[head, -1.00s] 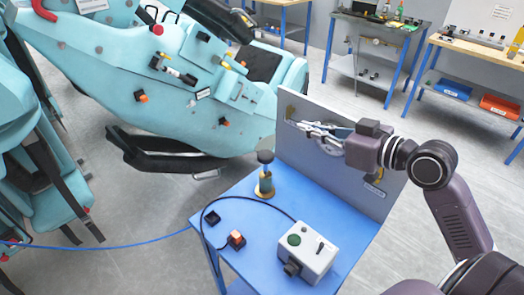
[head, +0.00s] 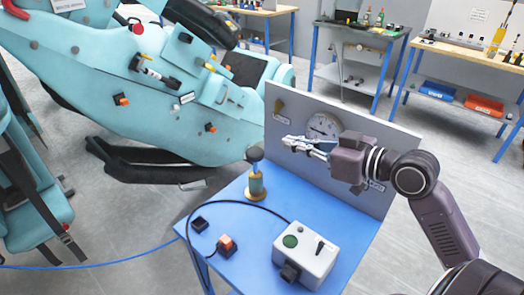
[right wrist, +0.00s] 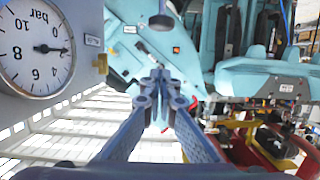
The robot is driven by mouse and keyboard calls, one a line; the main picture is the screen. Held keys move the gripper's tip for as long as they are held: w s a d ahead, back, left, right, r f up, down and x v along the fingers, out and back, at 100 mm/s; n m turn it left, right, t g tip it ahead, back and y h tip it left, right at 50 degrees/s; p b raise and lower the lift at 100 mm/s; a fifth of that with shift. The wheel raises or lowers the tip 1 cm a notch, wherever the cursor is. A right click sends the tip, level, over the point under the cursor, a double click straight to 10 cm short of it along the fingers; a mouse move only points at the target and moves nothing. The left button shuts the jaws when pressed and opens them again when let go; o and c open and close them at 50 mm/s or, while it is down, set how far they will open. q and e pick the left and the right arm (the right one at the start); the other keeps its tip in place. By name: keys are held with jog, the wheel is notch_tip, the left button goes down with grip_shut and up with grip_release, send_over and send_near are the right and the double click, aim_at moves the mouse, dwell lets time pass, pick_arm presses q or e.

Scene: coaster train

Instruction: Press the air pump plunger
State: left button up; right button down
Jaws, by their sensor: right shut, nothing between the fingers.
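The air pump (head: 257,186) is a small brass-coloured cylinder standing upright on the blue table. Its plunger has a dark round knob (head: 255,153) at the top, standing clear of the body. My right gripper (head: 287,142) is shut and empty, pointing left in front of the grey panel, a little right of the knob and apart from it. In the right wrist view the shut fingertips (right wrist: 158,78) meet in the middle. A dark knob (right wrist: 161,20), apparently the plunger's, shows beyond them at the top. My left gripper is not in view.
The grey upright panel (head: 370,160) carries a round pressure gauge (head: 323,126), close beside my right gripper. On the blue table (head: 215,210) are a grey control box (head: 305,255) with a cable and an orange switch (head: 227,243). Teal coaster cars (head: 110,80) stand at left.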

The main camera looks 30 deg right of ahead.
jog(key=shift+w, duration=0.1)
jog(key=p, duration=0.3)
send_over(255, 154)
jog(key=s+d, duration=0.2)
jog(key=f, duration=0.4)
jog(key=w+f+p, duration=0.1)
jog(key=shift+a+f, duration=0.2)
jog(key=shift+a, duration=0.1)
jog(key=shift+s+f, duration=0.1)
jog(key=shift+f, duration=0.45)
